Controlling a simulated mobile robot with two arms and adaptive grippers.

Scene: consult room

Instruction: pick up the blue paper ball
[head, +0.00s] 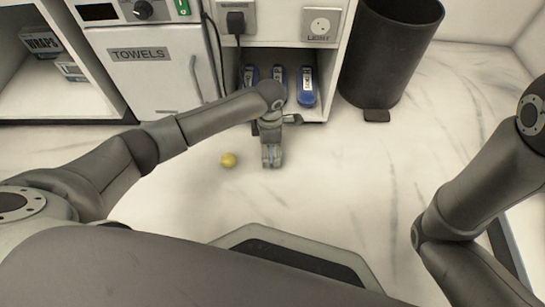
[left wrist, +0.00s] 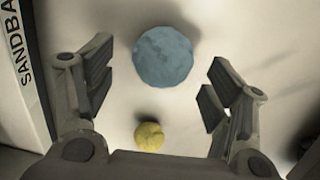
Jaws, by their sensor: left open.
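The blue paper ball (left wrist: 163,56) shows whole in the left wrist view, round and faceted, on the pale floor. In the head view it is mostly hidden by my left gripper (head: 271,157), with only a bluish trace between the fingers. My left gripper also shows in the left wrist view (left wrist: 157,88), its fingers wide apart and empty. The ball lies ahead of the gap between the fingertips, touching neither finger. My right arm comes in at the right of the head view, but its gripper is out of the picture.
A small yellow ball (head: 228,160) lies left of my left gripper. Blue sandbag boxes (head: 306,86) stand in the open shelf behind. A dark bin (head: 389,50) stands right of it, and a towels cabinet (head: 155,72) left.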

